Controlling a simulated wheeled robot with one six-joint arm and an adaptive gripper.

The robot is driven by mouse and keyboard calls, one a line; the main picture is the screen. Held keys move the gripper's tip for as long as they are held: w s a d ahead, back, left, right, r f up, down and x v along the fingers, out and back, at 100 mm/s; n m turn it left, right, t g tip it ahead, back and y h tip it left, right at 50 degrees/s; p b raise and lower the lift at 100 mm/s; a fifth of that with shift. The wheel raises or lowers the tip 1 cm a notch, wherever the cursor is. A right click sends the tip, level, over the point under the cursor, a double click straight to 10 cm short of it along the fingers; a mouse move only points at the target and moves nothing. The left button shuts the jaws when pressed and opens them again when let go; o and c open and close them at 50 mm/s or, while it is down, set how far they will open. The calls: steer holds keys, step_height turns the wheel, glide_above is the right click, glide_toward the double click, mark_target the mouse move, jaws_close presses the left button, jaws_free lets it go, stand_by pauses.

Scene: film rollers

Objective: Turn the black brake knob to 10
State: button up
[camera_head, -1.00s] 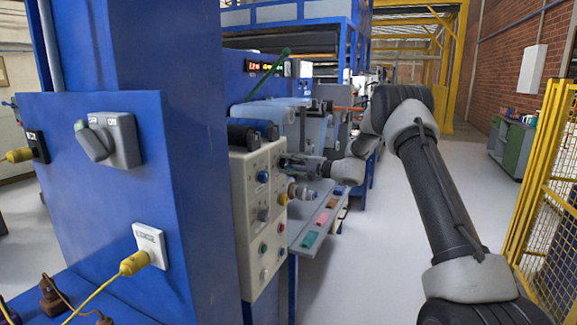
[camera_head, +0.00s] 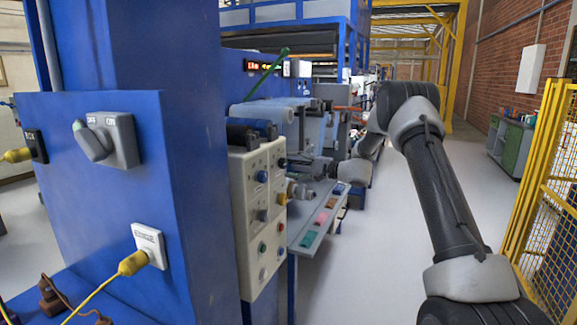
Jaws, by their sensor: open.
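A beige control panel (camera_head: 243,205) with several knobs and buttons stands on the side of the blue machine, left of the middle.
A grey OFF/ON switch (camera_head: 107,141) and a yellow plug (camera_head: 134,262) are on the near blue cabinet. A narrow shelf (camera_head: 317,222) with coloured blocks lies right of the panel. A yellow fence (camera_head: 545,190) stands at the right. The floor between is clear.

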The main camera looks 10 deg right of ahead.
steer(key=v, duration=0.9)
steer(key=shift+s+d, duration=0.15)
steer(key=shift+d, duration=0.05)
